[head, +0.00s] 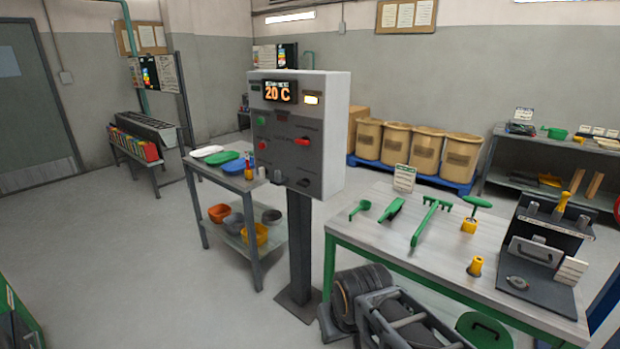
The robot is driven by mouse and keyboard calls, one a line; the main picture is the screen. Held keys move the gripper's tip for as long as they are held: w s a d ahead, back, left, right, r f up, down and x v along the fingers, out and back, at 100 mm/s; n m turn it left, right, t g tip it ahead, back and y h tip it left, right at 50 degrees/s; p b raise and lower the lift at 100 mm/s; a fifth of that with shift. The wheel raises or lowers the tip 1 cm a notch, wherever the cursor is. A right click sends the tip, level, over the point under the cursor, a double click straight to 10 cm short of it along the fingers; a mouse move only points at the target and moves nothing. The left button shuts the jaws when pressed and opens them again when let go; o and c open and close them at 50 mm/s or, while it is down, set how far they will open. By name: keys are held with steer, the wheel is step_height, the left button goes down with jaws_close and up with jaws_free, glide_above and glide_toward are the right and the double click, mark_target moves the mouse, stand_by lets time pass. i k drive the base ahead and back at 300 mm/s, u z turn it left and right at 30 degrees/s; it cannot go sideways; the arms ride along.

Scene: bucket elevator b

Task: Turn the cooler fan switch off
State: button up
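A grey control box (326,125) stands on a dark post (300,240) left of the middle in the head view. Its front has a display (280,91) reading 20 C and a lit yellowish lamp (311,99). Below are a green button (261,122), a red button (263,145), a red-handled switch (302,141) that looks about level, and a dark knob (304,182) lower right. The labels are too small to read, so I cannot tell which control is the cooler fan switch or its setting. My gripper is not in view.
A grey table (350,226) with green tools stands right of the post, with dark rollers (362,285) on the floor beneath its front. A small shelf table (211,170) with bowls stands behind the post at left. Open floor (150,270) lies to the left.

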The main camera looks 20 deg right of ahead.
mark_target(305, 183)
steer(key=u, duration=0.25)
steer(key=i, duration=1.15)
steer(key=u, duration=0.85)
steer(key=i, duration=0.3)
steer(key=u, duration=0.1)
